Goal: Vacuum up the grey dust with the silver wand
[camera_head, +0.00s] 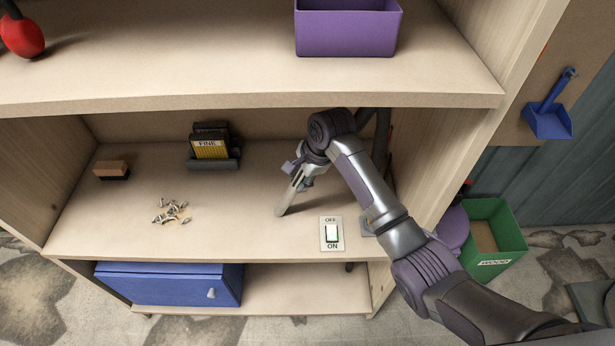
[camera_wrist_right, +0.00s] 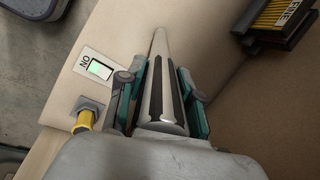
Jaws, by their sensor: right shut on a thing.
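The silver wand (camera_head: 284,203) points down and left onto the middle shelf, its tip at or just above the board. It also shows in the right wrist view (camera_wrist_right: 156,70), lying between my fingers. My right gripper (camera_head: 298,176) is shut on the wand, and its fingers flank it in the wrist view (camera_wrist_right: 163,95). No grey dust can be made out in either view; my arm hides part of the shelf's right side. My left gripper is not in view.
Several small metal screws (camera_head: 172,212) lie left of the wand. A block holder marked FINE (camera_head: 213,163) and a brown brush (camera_head: 112,170) stand behind. A lit OFF/ON switch (camera_head: 332,234) is on the front edge. The shelf between screws and wand is clear.

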